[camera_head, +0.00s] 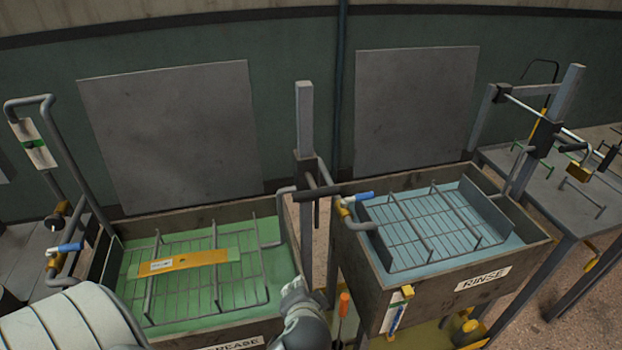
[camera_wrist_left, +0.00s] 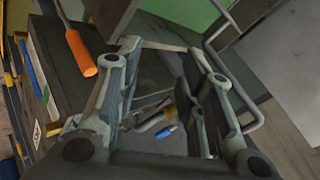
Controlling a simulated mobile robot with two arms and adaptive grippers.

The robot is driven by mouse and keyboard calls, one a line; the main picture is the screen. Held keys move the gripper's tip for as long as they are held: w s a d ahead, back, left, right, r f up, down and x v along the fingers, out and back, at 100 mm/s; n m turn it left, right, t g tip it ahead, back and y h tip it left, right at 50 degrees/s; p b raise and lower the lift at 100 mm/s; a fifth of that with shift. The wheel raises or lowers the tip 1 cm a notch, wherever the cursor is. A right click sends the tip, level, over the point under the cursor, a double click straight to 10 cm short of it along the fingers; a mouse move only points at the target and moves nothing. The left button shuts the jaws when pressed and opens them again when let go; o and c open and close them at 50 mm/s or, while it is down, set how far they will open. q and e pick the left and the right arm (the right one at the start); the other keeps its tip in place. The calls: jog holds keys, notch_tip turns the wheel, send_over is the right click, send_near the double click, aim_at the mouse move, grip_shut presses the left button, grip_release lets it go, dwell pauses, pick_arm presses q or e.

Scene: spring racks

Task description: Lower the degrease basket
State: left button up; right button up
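The degrease basket (camera_head: 190,302) is a grey wire rack in the left tank (camera_head: 275,207), level with the green liquid (camera_head: 200,240); its exact depth is hard to tell. A flat orange-yellow strip (camera_head: 200,260) with a white label lies across it. Bent grey rods rise at its left and right sides. My left gripper (camera_head: 297,287) is over the front right corner of that tank, apart from the basket. In the left wrist view its two fingers (camera_wrist_left: 163,50) stand apart with nothing gripped between them. My right gripper is not in view.
A rinse tank (camera_head: 480,290) with blue liquid and another wire basket (camera_head: 430,228) stands at right. A grey post (camera_head: 305,120) rises between the tanks. Blue-tipped handles (camera_head: 70,247) (camera_head: 358,197) and an orange-handled tool (camera_head: 345,302) are nearby. A side table (camera_head: 570,200) stands far right.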

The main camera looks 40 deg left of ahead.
pick_arm(q)
jog(key=w+a+r+m+t+y, duration=0.1)
jog(key=w+r+t+y, duration=0.25)
jog(key=w+r, duration=0.45)
jog(key=m+t+y, duration=0.1)
jog(key=y, duration=0.3)
send_near(307, 171)
jog(key=v, duration=0.3)
jog(key=shift+w+d+f+p, duration=0.1)
jog(key=shift+w+f+p, duration=0.1)
jog(key=shift+f+p, duration=0.1)
jog(key=shift+m, duration=0.3)
jog(key=p+x, duration=0.4)
jog(key=x, duration=0.5)
jog(key=shift+w+a, duration=0.15)
jog(key=shift+a, duration=0.05)
jog(key=shift+w+a, duration=0.2)
jog(key=shift+a, duration=0.1)
jog(key=shift+f, duration=0.1)
jog(key=c, duration=0.7)
grip_shut()
